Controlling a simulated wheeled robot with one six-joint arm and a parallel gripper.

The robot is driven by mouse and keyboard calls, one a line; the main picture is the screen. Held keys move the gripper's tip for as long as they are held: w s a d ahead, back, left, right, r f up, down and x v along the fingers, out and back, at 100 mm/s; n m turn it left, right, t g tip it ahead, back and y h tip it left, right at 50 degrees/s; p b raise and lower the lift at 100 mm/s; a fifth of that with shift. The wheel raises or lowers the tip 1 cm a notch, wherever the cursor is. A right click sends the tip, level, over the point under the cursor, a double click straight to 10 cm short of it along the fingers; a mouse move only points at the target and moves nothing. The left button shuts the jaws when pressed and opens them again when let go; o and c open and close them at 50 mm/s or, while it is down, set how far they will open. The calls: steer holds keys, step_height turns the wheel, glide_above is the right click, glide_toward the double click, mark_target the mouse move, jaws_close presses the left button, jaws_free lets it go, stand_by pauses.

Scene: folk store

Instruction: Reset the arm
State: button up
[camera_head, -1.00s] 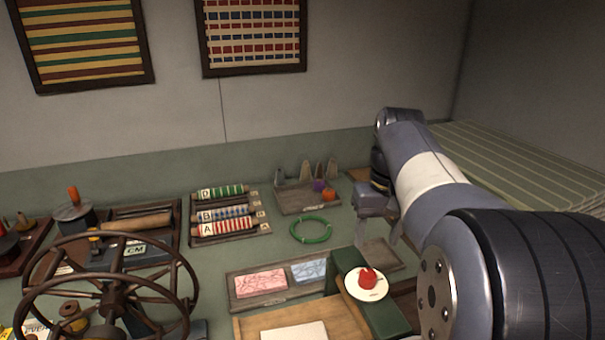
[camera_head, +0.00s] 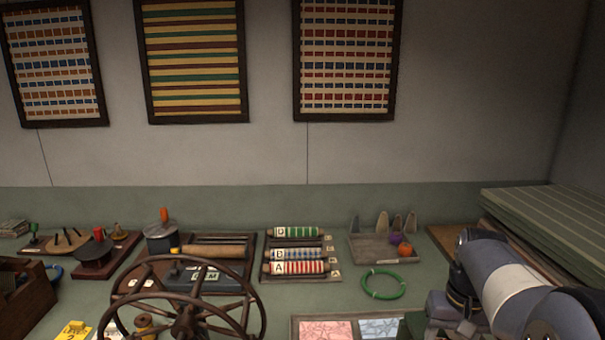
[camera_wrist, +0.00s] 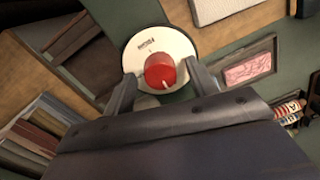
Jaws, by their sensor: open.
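My gripper (camera_wrist: 162,84) is open in the wrist view, with its two dark fingers apart and nothing seen between them in grip. A red knob (camera_wrist: 160,72) on a round white dial (camera_wrist: 138,56) shows beyond and between the fingers. Whether the fingers touch the knob cannot be told. In the head view my arm reaches in from the lower right corner, and its wrist end is cut by the bottom edge. The dial is out of that view.
A green ring (camera_head: 384,284) lies left of my arm. A tray (camera_head: 372,247) with purple and orange balls stands behind it. A rack (camera_head: 297,272) of lettered rollers and a large spoked wheel (camera_head: 180,310) are further left. Striped green stacked sheets (camera_head: 560,222) lie at right.

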steer(key=shift+r, duration=0.1)
step_height(320, 180, up, 11)
step_height(320, 180, down, 12)
steer(key=shift+r, duration=0.25)
steer(key=m+b, duration=0.2)
steer(key=m, duration=0.2)
steer(key=m+b, duration=0.2)
steer(key=m, duration=0.2)
steer(key=shift+m+b, duration=0.35)
steer(key=shift+m, duration=0.05)
steer(key=m+b, duration=0.3)
steer(key=m, duration=0.1)
steer(key=m+b, duration=0.3)
steer(key=m, duration=0.1)
steer(key=shift+s+a+m+h, duration=0.1)
steer(key=shift+m+h, duration=0.2)
steer(key=shift+r, duration=1.45)
steer(key=shift+p, duration=0.3)
